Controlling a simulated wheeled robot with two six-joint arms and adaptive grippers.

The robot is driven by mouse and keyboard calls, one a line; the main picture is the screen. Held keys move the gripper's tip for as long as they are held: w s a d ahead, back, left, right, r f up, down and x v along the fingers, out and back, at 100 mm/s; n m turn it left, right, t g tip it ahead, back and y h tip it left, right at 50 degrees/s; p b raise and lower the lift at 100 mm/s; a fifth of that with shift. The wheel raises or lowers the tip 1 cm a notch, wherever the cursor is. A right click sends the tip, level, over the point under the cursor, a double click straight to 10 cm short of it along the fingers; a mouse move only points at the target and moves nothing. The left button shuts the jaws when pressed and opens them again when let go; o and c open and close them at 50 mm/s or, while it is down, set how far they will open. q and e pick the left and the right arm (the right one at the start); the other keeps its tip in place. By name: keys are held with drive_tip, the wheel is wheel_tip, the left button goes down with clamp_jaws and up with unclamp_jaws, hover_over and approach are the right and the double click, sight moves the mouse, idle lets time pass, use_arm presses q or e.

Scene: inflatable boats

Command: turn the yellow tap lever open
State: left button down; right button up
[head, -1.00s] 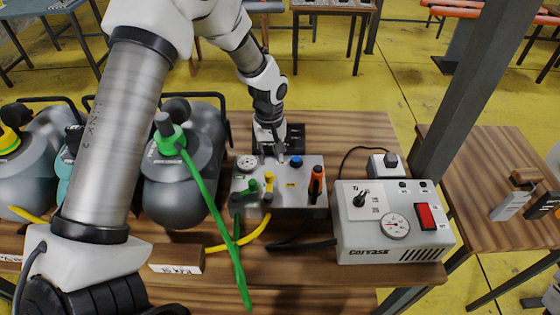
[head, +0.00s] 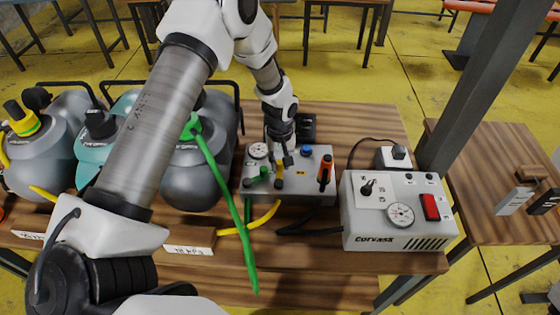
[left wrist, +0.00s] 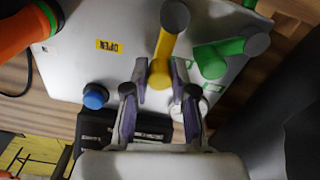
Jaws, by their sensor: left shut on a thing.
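The yellow tap lever (head: 279,182) stands on the grey control box (head: 311,182), between a green lever (head: 259,176) and a blue knob (head: 307,151). In the left wrist view the yellow lever (left wrist: 165,45) has a grey end cap, and its lower end lies between my fingers. In the left wrist view the left gripper (left wrist: 158,92) is shut on the yellow lever. A yellow OPEN label (left wrist: 109,45) shows to the lever's left there. My right gripper is not seen.
An orange-handled part (head: 325,169) stands upright at the box's right. A Corvask unit (head: 370,220) with a gauge and red switch is right of it. Grey tanks (head: 190,179) stand on the left. A green hose or strap (head: 231,209) hangs in front.

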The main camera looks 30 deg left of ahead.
use_arm(q)
drive_tip(key=shift+d+f, duration=0.1)
drive_tip(key=shift+w+d+m+b, duration=0.15)
drive_tip(key=shift+d+m, duration=0.1)
drive_tip(key=shift+m, duration=0.45)
drive_tip(key=shift+w+d+m+b, duration=0.1)
drive_tip(key=shift+d+m+b, duration=0.1)
drive_tip(key=shift+m, duration=0.5)
drive_tip(key=m, duration=0.1)
drive_tip(key=d+m, duration=0.1)
drive_tip(key=m, duration=0.1)
drive_tip(key=shift+d, duration=0.3)
drive_tip(key=m, duration=0.2)
drive_tip(key=d+m, duration=0.1)
drive_tip(key=shift+d+m+b, duration=0.25)
drive_tip(key=shift+m+b, duration=0.05)
drive_tip(key=shift+m, duration=0.1)
drive_tip(key=shift+s+d+m, duration=0.25)
drive_tip(key=shift+d+m, duration=0.15)
drive_tip(key=shift+m, duration=0.7)
drive_tip(key=c, duration=1.2)
unclamp_jaws()
drive_tip(key=shift+w+d, duration=0.1)
